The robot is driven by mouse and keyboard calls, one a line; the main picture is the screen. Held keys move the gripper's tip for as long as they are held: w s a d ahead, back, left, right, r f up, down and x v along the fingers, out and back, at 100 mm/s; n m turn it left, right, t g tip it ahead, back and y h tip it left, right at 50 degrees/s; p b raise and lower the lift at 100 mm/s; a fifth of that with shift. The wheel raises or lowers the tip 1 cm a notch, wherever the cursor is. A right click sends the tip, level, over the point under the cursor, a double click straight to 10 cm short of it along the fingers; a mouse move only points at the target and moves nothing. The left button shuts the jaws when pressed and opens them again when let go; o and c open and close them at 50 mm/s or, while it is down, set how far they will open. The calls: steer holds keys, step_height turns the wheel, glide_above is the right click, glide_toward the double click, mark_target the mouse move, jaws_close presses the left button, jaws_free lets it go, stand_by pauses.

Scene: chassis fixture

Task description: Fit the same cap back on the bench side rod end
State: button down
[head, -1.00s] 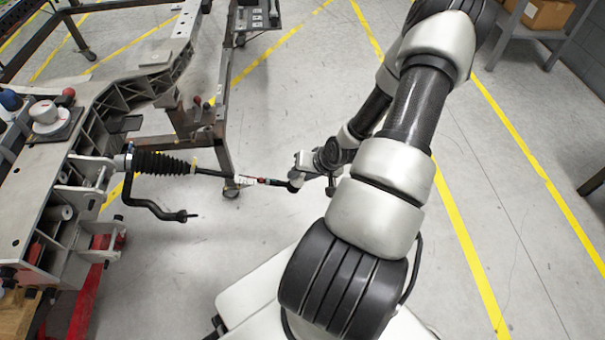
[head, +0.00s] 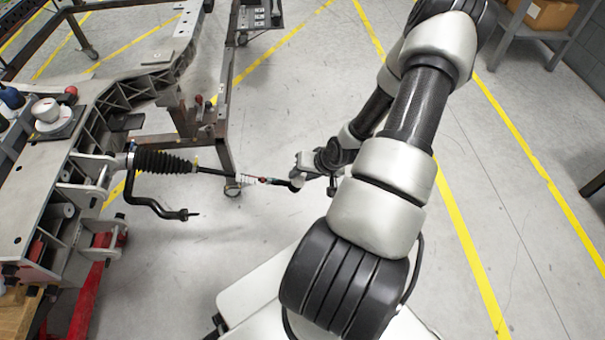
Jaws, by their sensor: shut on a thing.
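The steering rod reaches out to the right from the chassis fixture, with a black ribbed bellows (head: 165,162) at its inner end. Further out it has a pale section (head: 243,180), a small red band and a dark rod end (head: 293,184). My gripper (head: 302,174) is small in the picture, at the rod's outer end, and overlaps it in this view. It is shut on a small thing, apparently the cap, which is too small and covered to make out. Whether the cap touches the rod end or is apart from it cannot be told.
The grey chassis fixture (head: 60,185) fills the left side, with a bent black bar (head: 150,205) below the bellows. A steel frame leg (head: 222,120) stands behind the rod. The floor right of my arm is clear; a shelf with a box (head: 550,14) is far right.

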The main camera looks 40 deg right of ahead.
stand_by(0.4)
steer(key=c, duration=1.2)
jaws_free()
steer(key=shift+o, duration=0.2)
steer(key=p+v, duration=0.6)
steer(key=v, duration=0.1)
